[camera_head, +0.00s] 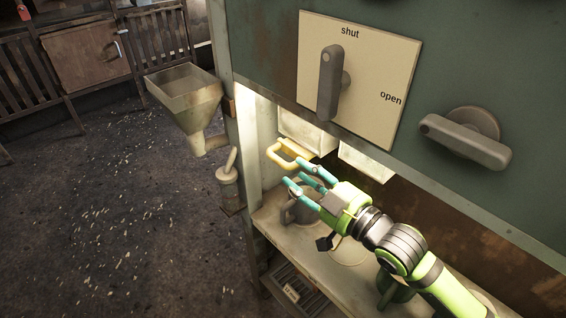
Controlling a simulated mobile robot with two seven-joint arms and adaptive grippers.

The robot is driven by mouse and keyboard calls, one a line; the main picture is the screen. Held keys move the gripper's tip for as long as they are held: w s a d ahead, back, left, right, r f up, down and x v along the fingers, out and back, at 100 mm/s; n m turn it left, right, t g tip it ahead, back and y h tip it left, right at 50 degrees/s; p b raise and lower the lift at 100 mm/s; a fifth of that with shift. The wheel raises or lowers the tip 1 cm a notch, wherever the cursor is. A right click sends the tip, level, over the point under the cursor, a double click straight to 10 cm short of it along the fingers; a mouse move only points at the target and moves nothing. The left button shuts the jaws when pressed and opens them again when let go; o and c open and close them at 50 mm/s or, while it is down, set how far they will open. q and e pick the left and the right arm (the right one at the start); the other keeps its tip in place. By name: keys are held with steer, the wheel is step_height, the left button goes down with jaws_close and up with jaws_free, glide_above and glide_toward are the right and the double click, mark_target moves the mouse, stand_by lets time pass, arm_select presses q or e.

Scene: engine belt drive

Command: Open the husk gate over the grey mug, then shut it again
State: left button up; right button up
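The gate's yellow loop handle (284,156) shows under the machine's green front, below a pale box-shaped spout (306,132). My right gripper (292,171) has its teal fingers spread apart with nothing between them. Its upper fingertip overlaps the handle's near end in the picture; I cannot tell whether they touch. The grey mug (299,212) stands on the shelf (268,222) below, partly hidden by my fingers. The grey lever (329,84) on the cream plate (372,62) points up toward "shut"; "open" is at the plate's right. My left gripper is not in view.
A second grey lever (467,140) juts from the panel at right. A second pale spout (366,162) hangs above my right arm. A dark green object (396,291) is partly hidden behind the arm. A metal hopper (187,95) stands left of the machine. The floor at left is open.

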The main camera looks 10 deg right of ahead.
mark_target(282, 161)
steer(key=x, duration=0.6)
steer(key=shift+a, duration=0.1)
jaws_close()
